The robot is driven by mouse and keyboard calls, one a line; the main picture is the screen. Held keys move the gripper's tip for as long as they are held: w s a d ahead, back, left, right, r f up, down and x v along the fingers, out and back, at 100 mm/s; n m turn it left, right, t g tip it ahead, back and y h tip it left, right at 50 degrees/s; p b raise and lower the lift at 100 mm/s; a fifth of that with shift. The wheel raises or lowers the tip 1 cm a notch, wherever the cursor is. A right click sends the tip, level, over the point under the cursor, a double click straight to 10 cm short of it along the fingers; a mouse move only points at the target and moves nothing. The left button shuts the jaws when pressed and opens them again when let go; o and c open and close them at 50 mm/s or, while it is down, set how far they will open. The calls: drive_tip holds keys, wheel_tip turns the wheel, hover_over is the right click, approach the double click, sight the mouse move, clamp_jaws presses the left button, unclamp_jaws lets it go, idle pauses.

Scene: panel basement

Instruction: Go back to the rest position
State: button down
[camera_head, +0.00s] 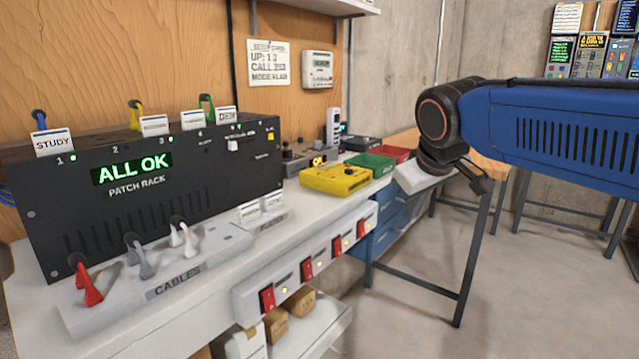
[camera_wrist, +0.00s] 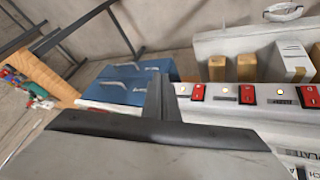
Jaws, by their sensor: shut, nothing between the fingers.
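My gripper (camera_wrist: 161,98) shows in the wrist view with its two dark fingers together and nothing between them. In the head view my blue arm reaches in from the right and ends at a black wrist. The pale gripper body (camera_head: 422,178) hangs below that wrist, near the right end of the bench, in front of a wooden table. Its fingertips are hard to make out there. In the wrist view, blue drawers and a row of red switches lie beyond the fingers. I see no contact with anything.
A black patch rack (camera_head: 150,185) reading "ALL OK" stands on the white bench, with a cable holder (camera_head: 190,275) in front. A yellow device (camera_head: 336,180) and a red switch strip (camera_head: 307,262) are nearer the arm. A wooden table (camera_head: 490,147) stands behind.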

drive_tip(key=s+d+f+m+g, duration=0.1)
drive_tip(key=s+d+f, duration=0.3)
drive_tip(key=s+f, duration=0.6)
drive_tip(key=s+d+f+m+g, duration=0.1)
drive_tip(key=s+d+f+m, duration=0.3)
drive_tip(key=s+f, duration=0.6)
drive_tip(key=shift+s+d+f, duration=0.3)
drive_tip(key=shift+s+d, duration=0.45)
drive_tip(key=shift+s, duration=0.35)
